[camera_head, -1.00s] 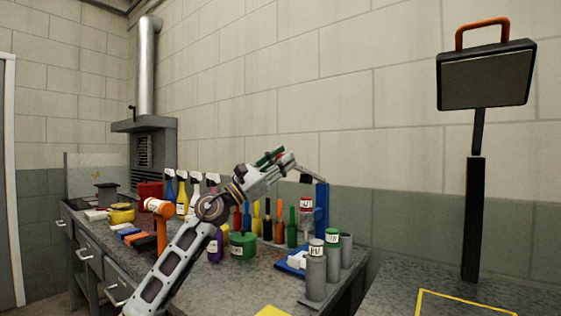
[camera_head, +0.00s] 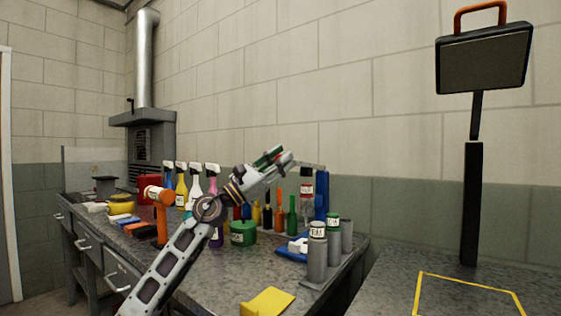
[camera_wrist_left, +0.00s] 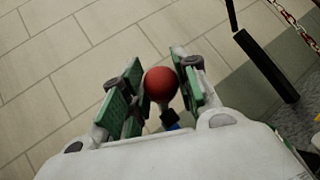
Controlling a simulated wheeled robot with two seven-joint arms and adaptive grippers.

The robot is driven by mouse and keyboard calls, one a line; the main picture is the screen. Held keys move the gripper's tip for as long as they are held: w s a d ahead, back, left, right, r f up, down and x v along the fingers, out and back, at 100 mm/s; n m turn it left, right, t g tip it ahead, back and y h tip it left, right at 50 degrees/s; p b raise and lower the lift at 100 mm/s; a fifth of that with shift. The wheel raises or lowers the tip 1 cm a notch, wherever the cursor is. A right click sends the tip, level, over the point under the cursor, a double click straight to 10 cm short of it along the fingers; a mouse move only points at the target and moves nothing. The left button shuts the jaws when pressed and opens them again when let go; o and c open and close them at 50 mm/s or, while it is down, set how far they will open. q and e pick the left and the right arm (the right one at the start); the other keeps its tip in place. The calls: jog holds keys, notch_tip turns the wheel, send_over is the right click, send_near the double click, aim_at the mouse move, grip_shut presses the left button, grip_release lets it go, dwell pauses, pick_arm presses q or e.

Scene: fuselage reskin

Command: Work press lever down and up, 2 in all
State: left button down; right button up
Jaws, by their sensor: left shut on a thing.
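The blue press (camera_head: 321,198) stands at the right end of the left bench. Its thin grey lever (camera_head: 308,164) runs nearly level from the press top to my left gripper (camera_head: 283,160). In the left wrist view, the lever's red ball knob (camera_wrist_left: 161,83) sits between the green pads of my left gripper (camera_wrist_left: 165,95), which is shut on it. In the head view the knob is hidden by the gripper. A bit of blue press shows below the knob in the wrist view. My right gripper is in no view.
Grey tubes (camera_head: 317,258) stand in front of the press. A yellow sheet (camera_head: 266,302) lies at the front. A black panel (camera_head: 484,62) stands right.

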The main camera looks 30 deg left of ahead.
pick_arm(q)
jog(key=shift+d+f, duration=0.15)
jog(key=c, duration=1.2)
grip_release()
jog(key=shift+o, duration=0.5)
jog(key=shift+s+a, duration=0.1)
jog(key=shift+a, duration=0.1)
jog(key=v, duration=1.1)
jog(key=shift+s+a+f, duration=0.15)
jog(key=shift+s+f, duration=0.05)
